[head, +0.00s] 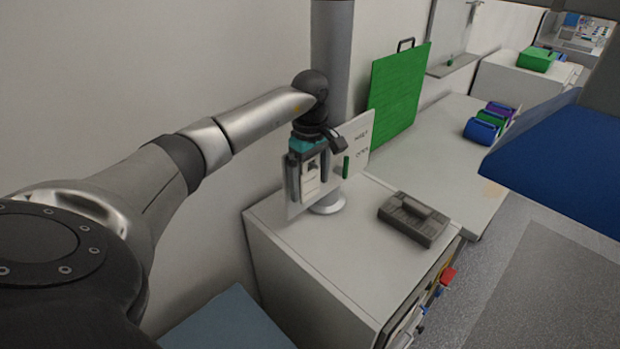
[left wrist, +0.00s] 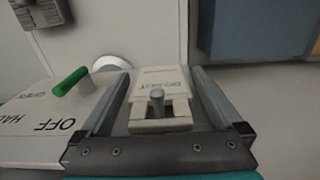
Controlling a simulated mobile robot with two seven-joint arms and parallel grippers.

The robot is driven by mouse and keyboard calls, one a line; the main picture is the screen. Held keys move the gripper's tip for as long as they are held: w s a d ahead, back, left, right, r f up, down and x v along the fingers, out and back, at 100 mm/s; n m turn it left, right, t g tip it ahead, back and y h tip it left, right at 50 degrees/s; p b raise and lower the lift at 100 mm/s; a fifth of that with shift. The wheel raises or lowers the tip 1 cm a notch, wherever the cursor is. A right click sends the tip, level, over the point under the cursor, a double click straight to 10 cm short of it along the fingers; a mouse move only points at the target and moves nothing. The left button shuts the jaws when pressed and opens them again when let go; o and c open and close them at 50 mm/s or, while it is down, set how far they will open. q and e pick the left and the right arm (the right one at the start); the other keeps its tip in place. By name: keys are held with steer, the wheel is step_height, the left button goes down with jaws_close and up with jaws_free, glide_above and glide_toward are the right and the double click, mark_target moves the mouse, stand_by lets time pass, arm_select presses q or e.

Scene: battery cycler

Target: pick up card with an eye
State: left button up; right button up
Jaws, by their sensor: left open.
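The card with an eye is a small white tag (left wrist: 155,82) with printed text and a square opening. A grey peg (left wrist: 156,104) passes through that opening. In the head view the card (head: 311,186) hangs at the white board (head: 358,135) and is partly covered by my gripper. My left gripper (head: 309,184) is open, pointing down over the card. In the left wrist view its two fingers (left wrist: 163,76) lie on either side of the card, with a gap visible at each side. My right gripper is not in view.
A green peg (head: 345,167) sticks out of the board beside the gripper. A grey pole (head: 334,60) rises behind it. A dark grey case (head: 414,218) lies on the white cabinet (head: 300,252). A green panel (head: 398,95) stands behind. The cabinet's front top is mostly clear.

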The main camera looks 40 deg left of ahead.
arm_select(q)
steer(key=c, duration=1.2)
steer(key=shift+c, duration=0.2)
steer(key=shift+r+b, duration=0.2)
steer(key=shift+b, duration=0.15)
steer(key=s+d+b, duration=0.1)
steer(key=d+b, duration=0.2)
steer(key=d, duration=1.5)
steer(key=shift+s, duration=0.3)
